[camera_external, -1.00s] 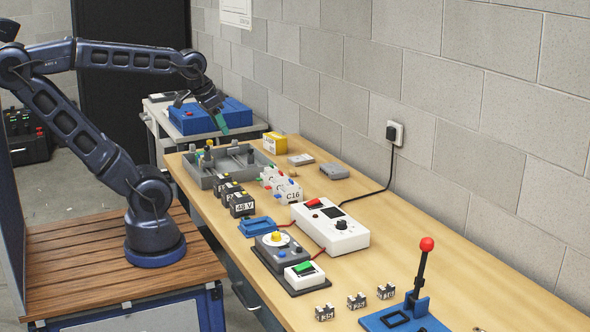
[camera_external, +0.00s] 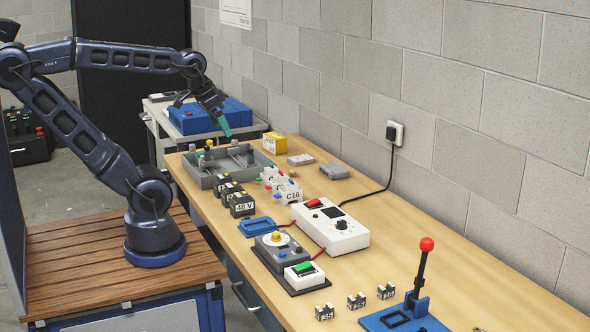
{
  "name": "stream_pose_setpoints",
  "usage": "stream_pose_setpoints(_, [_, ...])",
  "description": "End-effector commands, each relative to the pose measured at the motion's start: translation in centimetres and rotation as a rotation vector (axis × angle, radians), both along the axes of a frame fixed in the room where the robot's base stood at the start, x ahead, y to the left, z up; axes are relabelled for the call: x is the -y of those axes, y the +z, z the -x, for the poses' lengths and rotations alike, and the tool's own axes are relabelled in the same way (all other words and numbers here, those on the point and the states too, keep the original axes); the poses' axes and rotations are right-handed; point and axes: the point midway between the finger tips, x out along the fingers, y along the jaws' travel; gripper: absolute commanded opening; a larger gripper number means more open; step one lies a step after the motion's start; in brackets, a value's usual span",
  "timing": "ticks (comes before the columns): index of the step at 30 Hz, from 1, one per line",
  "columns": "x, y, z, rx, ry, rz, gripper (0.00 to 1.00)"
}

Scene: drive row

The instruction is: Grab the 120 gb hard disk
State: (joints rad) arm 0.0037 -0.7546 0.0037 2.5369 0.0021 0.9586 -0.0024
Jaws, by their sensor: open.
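Two flat grey drive-like boxes lie on the wooden bench near the wall. One is a lighter grey box (camera_external: 301,159) and the other a darker grey box (camera_external: 335,171) nearer the camera. Their labels are too small to read, so I cannot tell which is the 120 gb hard disk. My gripper (camera_external: 225,131), with green at its tip, points down above the far end of the bench, behind the grey tray. It is open and appears empty, left of both boxes and apart from them.
A grey divided tray (camera_external: 205,181) with small parts stands below my gripper. A yellow box (camera_external: 275,143) stands by the wall. Black 48 V blocks (camera_external: 242,204), white C16 blocks (camera_external: 288,192) and a white meter (camera_external: 330,230) fill the middle.

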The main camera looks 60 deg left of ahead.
Motion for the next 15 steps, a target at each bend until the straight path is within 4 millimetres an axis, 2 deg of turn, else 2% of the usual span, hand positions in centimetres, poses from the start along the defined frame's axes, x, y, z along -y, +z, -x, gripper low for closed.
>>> stream_pose_setpoints(10, [-0.1,0.2,-0.4,-0.003,-0.008,-0.005,1.00])
stream_pose_setpoints(15, [-0.8,1.7,-3.1,-0.023,-0.062,-0.043,1.00])
